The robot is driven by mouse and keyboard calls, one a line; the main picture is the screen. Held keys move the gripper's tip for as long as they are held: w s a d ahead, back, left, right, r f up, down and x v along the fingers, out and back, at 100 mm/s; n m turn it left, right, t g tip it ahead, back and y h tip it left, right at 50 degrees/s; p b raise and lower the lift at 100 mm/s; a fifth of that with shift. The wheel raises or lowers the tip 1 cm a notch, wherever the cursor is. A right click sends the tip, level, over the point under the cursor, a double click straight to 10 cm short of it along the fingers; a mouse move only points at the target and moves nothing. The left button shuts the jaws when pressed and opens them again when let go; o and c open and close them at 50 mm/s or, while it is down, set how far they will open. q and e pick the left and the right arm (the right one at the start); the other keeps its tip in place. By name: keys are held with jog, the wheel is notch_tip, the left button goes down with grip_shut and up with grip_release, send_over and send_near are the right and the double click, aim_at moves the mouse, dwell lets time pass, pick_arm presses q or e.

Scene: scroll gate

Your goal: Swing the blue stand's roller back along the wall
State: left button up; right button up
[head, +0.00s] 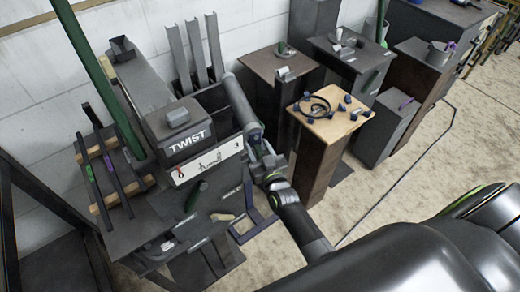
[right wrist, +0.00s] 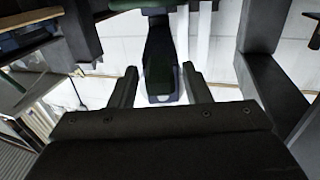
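The roller (head: 240,103) is a long dark grey cylinder. In the head view it slants from beside the upright grey channels down toward my right gripper, with a blue part near its lower end. A blue stand foot (head: 257,217) shows on the floor below; the rest of the stand is largely hidden. My right gripper (head: 264,160) is at the roller's lower end. In the right wrist view its two fingers (right wrist: 160,88) are apart, with a dark green-black bar (right wrist: 160,60) between them and gaps on both sides. My left gripper is not in view.
A dark machine labelled TWIST (head: 185,128) stands left of the roller. A wooden-topped pedestal (head: 325,122) with a black ring and blue pieces stands close on the right. Several dark pedestals line the white wall (head: 245,35). Open floor (head: 400,190) lies to the right.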

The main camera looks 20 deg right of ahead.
jog(key=shift+s+f, duration=0.1)
jog(key=shift+s, duration=0.3)
jog(key=s+b, duration=0.1)
jog(key=s, duration=0.4)
jog(key=shift+a, duration=0.1)
jog(key=s+p, duration=0.1)
jog(key=s, duration=1)
jog(key=shift+s+a, duration=0.3)
jog(key=shift+a, duration=0.05)
